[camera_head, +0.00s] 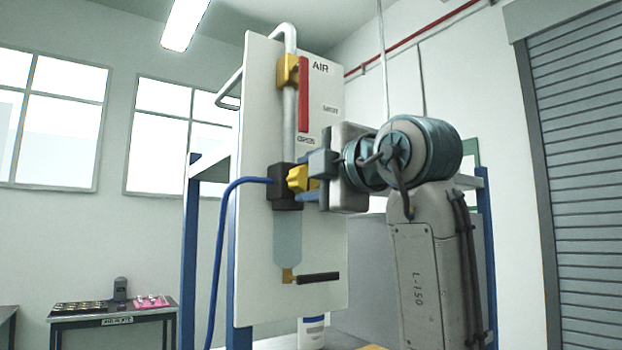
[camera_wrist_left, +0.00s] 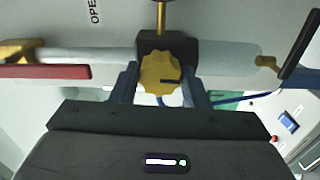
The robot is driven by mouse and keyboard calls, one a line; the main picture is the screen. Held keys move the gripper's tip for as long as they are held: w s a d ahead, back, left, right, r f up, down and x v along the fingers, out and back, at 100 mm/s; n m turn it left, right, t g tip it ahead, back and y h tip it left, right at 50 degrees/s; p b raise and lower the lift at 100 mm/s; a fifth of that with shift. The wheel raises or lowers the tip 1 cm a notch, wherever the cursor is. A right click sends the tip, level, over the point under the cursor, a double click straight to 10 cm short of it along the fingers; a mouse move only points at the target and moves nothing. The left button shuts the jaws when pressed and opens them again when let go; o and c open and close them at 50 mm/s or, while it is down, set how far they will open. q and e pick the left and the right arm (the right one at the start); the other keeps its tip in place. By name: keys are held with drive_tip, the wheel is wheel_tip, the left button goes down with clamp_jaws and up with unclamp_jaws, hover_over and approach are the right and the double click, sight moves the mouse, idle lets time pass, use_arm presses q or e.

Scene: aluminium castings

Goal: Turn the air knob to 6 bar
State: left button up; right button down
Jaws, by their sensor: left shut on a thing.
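The yellow air knob (camera_head: 297,179) sits on the front of a black regulator block (camera_head: 285,202) on the white AIR panel (camera_head: 262,90). My left gripper (camera_head: 311,183) is shut on the knob. In the left wrist view the scalloped knob (camera_wrist_left: 160,70) lies between the two fingers of my left gripper (camera_wrist_left: 160,88), with a dark mark on its face. A brass stem (camera_wrist_left: 160,16) leaves the block there; any dial is cut off by the frame edge, so no pressure reading shows. My right gripper is not in view.
A red lever (camera_head: 303,95) is above the block and a black-handled drain valve (camera_head: 318,279) below the clear bowl (camera_head: 288,243). A blue hose (camera_head: 222,225) leaves the block leftward. A side table (camera_head: 112,318) stands far left; a roller shutter (camera_head: 578,170) is at right.

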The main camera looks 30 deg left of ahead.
use_arm(q)
drive_tip(key=shift+n, duration=0.4)
drive_tip(key=o, duration=1)
drive_tip(key=shift+a, duration=0.1)
drive_tip(key=shift+c, duration=0.2)
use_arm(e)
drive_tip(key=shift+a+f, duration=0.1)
use_arm(q)
drive_tip(key=b+v, duration=0.4)
drive_tip(key=b, duration=0.1)
drive_tip(key=shift+d+f, duration=0.3)
use_arm(e)
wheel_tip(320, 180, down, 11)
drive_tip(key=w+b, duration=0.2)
drive_tip(key=b, duration=0.5)
use_arm(q)
drive_tip(key=b, duration=0.4)
approach(309, 182)
drive_tip(key=shift+s+d+r, duration=0.25)
drive_tip(key=shift+d, duration=0.2)
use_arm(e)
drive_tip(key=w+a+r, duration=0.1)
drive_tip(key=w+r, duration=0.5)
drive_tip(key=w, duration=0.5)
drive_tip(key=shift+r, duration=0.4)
